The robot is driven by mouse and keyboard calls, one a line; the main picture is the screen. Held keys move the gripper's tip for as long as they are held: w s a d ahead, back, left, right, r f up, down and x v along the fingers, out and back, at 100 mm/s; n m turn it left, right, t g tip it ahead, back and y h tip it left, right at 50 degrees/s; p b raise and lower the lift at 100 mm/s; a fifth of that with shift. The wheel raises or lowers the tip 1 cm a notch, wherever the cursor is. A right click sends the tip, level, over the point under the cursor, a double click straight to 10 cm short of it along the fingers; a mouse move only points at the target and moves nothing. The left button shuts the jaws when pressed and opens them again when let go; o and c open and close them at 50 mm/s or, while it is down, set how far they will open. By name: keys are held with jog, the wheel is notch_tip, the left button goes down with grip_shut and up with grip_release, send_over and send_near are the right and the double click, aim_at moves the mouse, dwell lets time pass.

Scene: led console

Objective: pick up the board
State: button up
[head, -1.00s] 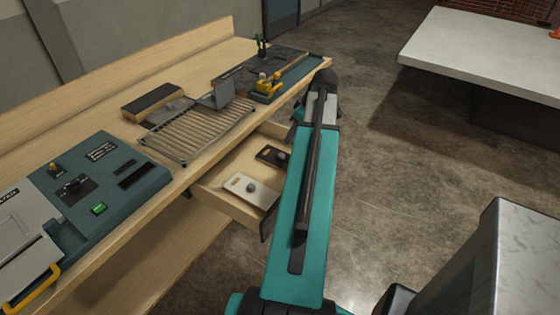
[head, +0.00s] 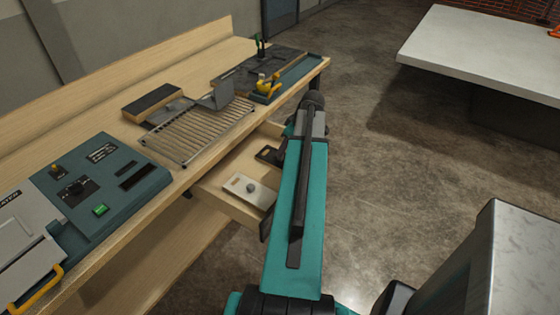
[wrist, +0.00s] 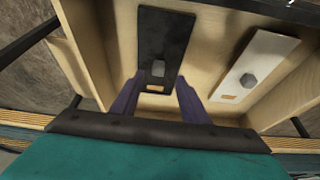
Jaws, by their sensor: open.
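Two flat boards lie in the open drawer (head: 225,205) under the bench, each with a knob and a small slot. The dark board (wrist: 166,32) is in the middle of the wrist view; in the head view my arm mostly hides it (head: 268,154). The pale board (wrist: 258,58) lies to its right in the wrist view and shows in the head view (head: 262,196). My gripper (wrist: 160,80) is open and empty, its purple fingers on either side of the dark board's knobbed end. Its height above the board is hard to judge.
The bench holds a teal console (head: 112,176), a slatted rack (head: 205,133), a dark-topped block (head: 152,101) and a yellow clamp (head: 268,84). A pale table (head: 480,50) stands at right, with open floor between.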

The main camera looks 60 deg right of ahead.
jog(key=shift+w+f, duration=0.1)
jog(key=shift+f, duration=0.05)
jog(key=shift+p+x, duration=0.85)
jog(key=shift+x, duration=0.4)
jog(key=shift+p+x, duration=0.3)
jog(key=shift+x, duration=0.9)
jog(key=shift+d, duration=0.15)
grip_shut()
